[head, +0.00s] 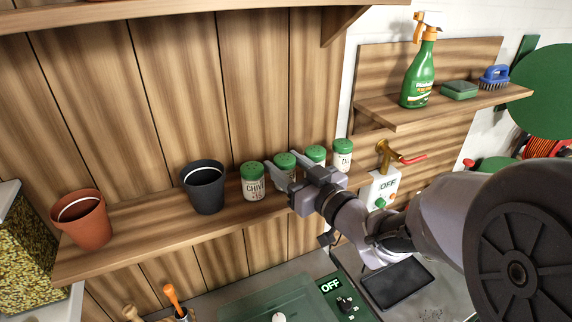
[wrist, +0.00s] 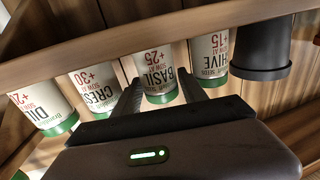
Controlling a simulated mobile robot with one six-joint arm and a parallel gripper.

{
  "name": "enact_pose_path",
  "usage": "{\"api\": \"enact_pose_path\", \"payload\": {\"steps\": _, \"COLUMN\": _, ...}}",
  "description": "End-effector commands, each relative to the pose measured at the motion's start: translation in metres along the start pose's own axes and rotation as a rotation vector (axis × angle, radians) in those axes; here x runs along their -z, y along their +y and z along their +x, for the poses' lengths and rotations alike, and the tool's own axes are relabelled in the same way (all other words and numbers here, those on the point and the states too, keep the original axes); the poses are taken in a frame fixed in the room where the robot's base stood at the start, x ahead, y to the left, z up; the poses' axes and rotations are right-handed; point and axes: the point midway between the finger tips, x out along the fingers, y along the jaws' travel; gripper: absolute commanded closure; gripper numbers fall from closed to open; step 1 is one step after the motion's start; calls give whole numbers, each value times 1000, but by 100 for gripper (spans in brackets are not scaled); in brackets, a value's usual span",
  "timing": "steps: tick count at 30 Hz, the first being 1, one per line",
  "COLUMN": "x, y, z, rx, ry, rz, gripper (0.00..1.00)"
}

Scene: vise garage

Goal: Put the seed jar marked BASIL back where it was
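The BASIL seed jar (wrist: 158,72), white with a green lid, shows upside down in the wrist view. In the head view it (head: 285,161) stands upright on the wooden shelf, partly hidden by my gripper (head: 281,160). In the wrist view my gripper's (wrist: 160,76) fingers are apart, one on each side of the BASIL jar. I see narrow gaps beside its lid; contact at the fingertips is hard to judge. The CHIVE jar (head: 253,182) stands to its left in the head view. The CRESS jar (head: 316,155) and DILL jar (head: 343,152) stand to its right.
The shelf (head: 130,248) also carries a black pot (head: 204,188) and a terracotta pot (head: 82,219) further left. The neighbouring jars leave little room beside the fingers.

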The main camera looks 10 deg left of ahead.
Motion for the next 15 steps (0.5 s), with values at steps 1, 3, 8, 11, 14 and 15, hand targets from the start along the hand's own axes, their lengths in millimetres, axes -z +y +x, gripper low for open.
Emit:
{"api": "enact_pose_path", "payload": {"steps": 1, "x": 0, "y": 0, "z": 0, "rx": 0, "ry": 0, "rz": 0, "gripper": 50}}
{"api": "enact_pose_path", "payload": {"steps": 3, "x": 3, "y": 0, "z": 0, "rx": 0, "ry": 0, "rz": 0, "gripper": 50}}
{"api": "enact_pose_path", "payload": {"steps": 8, "x": 3, "y": 1, "z": -22, "rx": -3, "ry": 0, "rz": 1, "gripper": 50}}
{"api": "enact_pose_path", "payload": {"steps": 11, "x": 3, "y": 2, "z": -46, "rx": -4, "ry": 0, "rz": 0, "gripper": 50}}
{"api": "enact_pose_path", "payload": {"steps": 14, "x": 3, "y": 2, "z": -72, "rx": -4, "ry": 1, "rz": -1, "gripper": 50}}
{"api": "enact_pose_path", "payload": {"steps": 15, "x": 3, "y": 2, "z": -81, "rx": -4, "ry": 0, "rz": 0, "gripper": 50}}
